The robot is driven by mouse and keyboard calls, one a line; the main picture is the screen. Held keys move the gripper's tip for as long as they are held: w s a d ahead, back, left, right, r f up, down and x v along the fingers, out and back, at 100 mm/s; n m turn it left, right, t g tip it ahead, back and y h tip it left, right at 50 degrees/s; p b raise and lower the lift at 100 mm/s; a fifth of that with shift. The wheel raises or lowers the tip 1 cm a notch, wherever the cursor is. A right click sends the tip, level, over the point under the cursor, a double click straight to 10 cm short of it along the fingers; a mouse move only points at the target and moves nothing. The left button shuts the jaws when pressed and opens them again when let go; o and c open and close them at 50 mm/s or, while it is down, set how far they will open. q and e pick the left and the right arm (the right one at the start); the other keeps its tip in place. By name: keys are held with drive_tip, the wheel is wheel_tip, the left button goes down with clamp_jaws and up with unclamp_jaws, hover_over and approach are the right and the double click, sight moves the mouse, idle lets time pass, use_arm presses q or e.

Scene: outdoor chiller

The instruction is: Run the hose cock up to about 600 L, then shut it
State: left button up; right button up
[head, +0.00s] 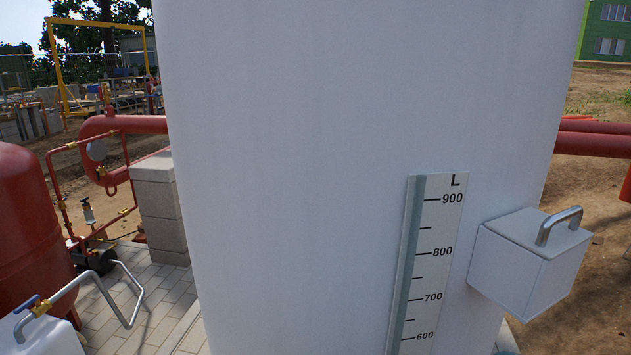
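The tall white tank (300,150) fills the middle of the head view. A level scale (440,250) marked "L" runs down its front, with 900, 800, 700 and 600 readable. A grey-green sight strip (413,250) runs along the scale's left edge, and I cannot make out a liquid level in it. Neither of my grippers is in view.
A white box (530,262) with a metal handle juts from the tank's right side. A red vessel (30,240), red pipes (140,124) and a grey block pillar (160,205) stand at the left. Paving (150,290) shows between them. Bare soil lies at the right.

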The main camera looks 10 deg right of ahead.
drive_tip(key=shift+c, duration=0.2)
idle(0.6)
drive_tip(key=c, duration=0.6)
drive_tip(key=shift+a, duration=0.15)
